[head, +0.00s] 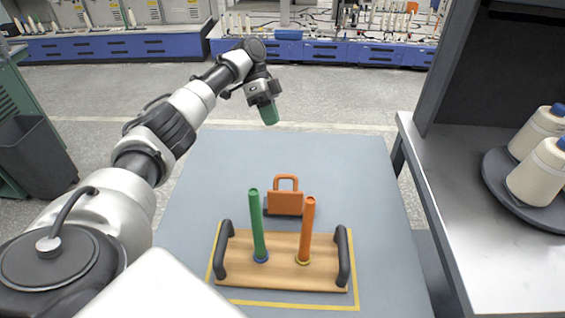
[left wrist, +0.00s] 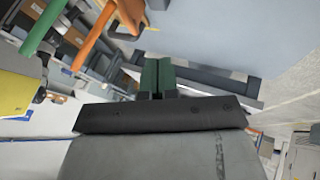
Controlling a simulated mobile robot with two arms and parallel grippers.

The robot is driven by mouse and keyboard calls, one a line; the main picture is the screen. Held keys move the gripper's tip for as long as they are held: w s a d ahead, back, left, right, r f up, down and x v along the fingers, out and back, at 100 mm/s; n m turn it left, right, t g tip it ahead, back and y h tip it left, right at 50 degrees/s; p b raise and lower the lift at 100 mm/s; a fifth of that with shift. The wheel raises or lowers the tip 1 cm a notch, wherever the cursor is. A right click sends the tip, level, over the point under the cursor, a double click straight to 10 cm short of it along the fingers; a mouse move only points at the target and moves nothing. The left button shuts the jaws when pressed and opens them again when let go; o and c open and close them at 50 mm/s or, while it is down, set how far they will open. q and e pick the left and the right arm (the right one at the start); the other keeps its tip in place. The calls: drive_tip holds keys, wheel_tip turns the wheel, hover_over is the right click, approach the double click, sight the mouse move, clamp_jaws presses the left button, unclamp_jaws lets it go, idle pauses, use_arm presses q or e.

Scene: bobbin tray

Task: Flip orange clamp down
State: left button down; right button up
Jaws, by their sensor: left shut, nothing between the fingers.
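The orange clamp (head: 285,203) stands upright at the back edge of a wooden tray (head: 240,272), its loop handle on top. A green rod (head: 257,225) and an orange rod (head: 307,230) stand on the tray in front of it, the orange rod partly overlapping the clamp. My left gripper (head: 268,113) is shut and empty, raised above the table's far edge, beyond the clamp and clear of it. Its green fingertips are together in the left wrist view (left wrist: 158,77). The green rod (left wrist: 42,25) and orange rod (left wrist: 95,35) show there too. My right gripper is not in view.
The tray has two dark handles (head: 343,258) and sits inside a yellow outline on the grey-blue table (head: 200,180). The table's far part is clear. A shelf (head: 440,180) with thread cones (head: 538,175) stands at the right. A dark bin (head: 37,155) stands at the left.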

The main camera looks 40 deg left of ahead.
use_arm(q)
drive_tip(key=s+d+f+p, duration=0.3)
drive_tip(key=s+d+f, duration=0.2)
drive_tip(key=d+f, duration=0.2)
drive_tip(key=shift+s+d+f+p, duration=0.2)
drive_tip(key=shift+d+f+p, duration=0.1)
drive_tip(key=shift+f, duration=0.15)
drive_tip(key=r+m+t+y+p, duration=0.1)
drive_tip(key=r+t+y+p, duration=0.3)
drive_tip(key=p, duration=0.6)
hover_over(280, 195)
drive_tip(key=s+d, duration=0.2)
wheel_tip(280, 195, down, 2)
drive_tip(key=t, duration=0.1)
drive_tip(key=shift+s+d+f+h+p, duration=0.3)
drive_tip(key=shift+s+f+p, duration=0.25)
drive_tip(key=shift+s+p, duration=0.15)
